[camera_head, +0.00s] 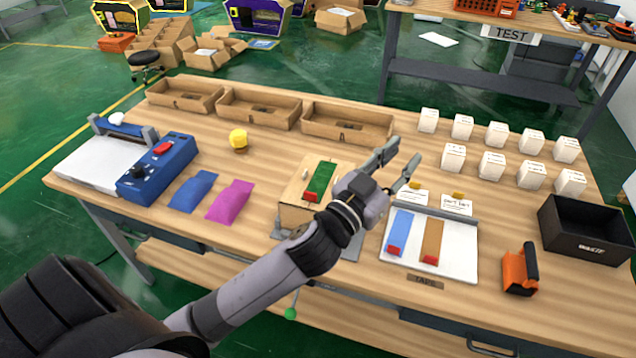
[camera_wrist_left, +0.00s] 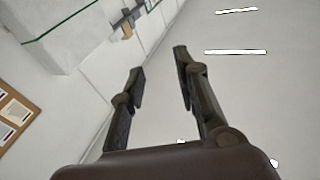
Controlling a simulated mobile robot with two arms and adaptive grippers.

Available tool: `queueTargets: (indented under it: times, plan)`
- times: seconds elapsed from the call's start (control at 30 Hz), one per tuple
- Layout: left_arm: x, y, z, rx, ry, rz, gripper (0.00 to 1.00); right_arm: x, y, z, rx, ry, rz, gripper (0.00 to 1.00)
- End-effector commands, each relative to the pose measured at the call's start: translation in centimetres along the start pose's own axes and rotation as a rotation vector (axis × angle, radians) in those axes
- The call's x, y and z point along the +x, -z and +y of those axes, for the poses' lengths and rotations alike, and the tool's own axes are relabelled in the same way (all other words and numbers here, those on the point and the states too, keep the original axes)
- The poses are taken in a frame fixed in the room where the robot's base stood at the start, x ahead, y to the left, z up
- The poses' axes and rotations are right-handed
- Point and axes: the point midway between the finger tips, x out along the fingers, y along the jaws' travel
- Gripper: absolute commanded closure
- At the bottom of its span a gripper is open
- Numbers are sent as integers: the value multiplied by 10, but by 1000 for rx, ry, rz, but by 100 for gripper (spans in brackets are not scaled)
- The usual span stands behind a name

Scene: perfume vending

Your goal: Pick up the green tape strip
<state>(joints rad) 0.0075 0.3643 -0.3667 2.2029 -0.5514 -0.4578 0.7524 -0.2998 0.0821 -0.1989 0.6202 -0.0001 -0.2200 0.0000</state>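The green tape strip (camera_head: 322,178), with a red end, lies on top of a small cardboard box (camera_head: 296,207) near the table's front middle. My left gripper (camera_head: 404,155) is just right of the box, its fingers spread and pointing up and away to the right. Nothing shows between the fingers. In the left wrist view the same open gripper (camera_wrist_left: 160,62) faces a plain wall and ceiling area, with no tape strip in sight. My left wrist covers part of the box's right side. My right gripper is not in view.
A white tape board (camera_head: 455,262) holds a blue strip (camera_head: 401,228) and a brown strip (camera_head: 432,240). Several white boxes (camera_head: 453,158) stand at the right. A black bin (camera_head: 585,230) and an orange tape dispenser (camera_head: 515,272) sit front right. Open cardboard trays (camera_head: 350,135) line the back.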

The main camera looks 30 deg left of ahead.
Motion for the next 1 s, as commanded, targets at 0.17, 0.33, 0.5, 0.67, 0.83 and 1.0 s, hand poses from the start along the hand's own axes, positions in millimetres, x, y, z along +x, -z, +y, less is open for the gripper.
queueTargets:
  times: [0.17,0.33,0.5,0.67,0.83,1.0]
  plan:
    - [24,86,68,83,-377,352,71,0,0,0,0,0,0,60]
    - [9,102,130,225,-818,447,71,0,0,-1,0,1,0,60]
    - [-11,61,146,427,-1223,260,71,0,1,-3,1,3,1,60]
    - [-18,4,95,632,-1445,-160,71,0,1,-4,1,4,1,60]
    - [-22,-27,-18,781,-1412,-761,71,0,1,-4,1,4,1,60]
    - [-37,-14,-125,804,-1193,-1248,71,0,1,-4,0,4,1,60]
